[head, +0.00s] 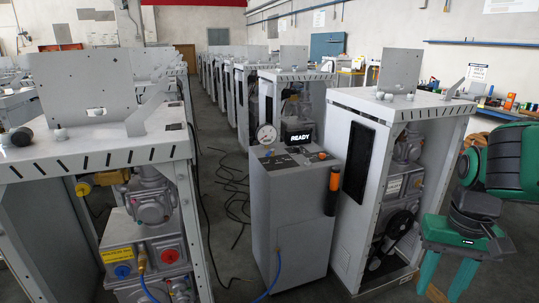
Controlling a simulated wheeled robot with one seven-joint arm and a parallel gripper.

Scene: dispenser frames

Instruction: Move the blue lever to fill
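A grey cabinet (290,220) with a control panel stands in the middle of the head view. On top are a round white gauge (266,134) and a black display (299,138) reading READY. A small dark, possibly bluish part (268,153) sits on the panel's left side. I cannot tell whether it is the blue lever, nor make out its position. An orange-and-black handled part (333,180) hangs at the cabinet's right edge. My green gripper (441,292) is at the lower right, well apart from the cabinet. Its two fingers point down, spread and empty.
A white open-fronted dispenser frame (346,235) stands between the cabinet and my gripper. Another frame (95,155) with pump parts fills the left. Black cables (233,180) lie on the aisle floor. A blue hose (270,288) runs from the cabinet's front.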

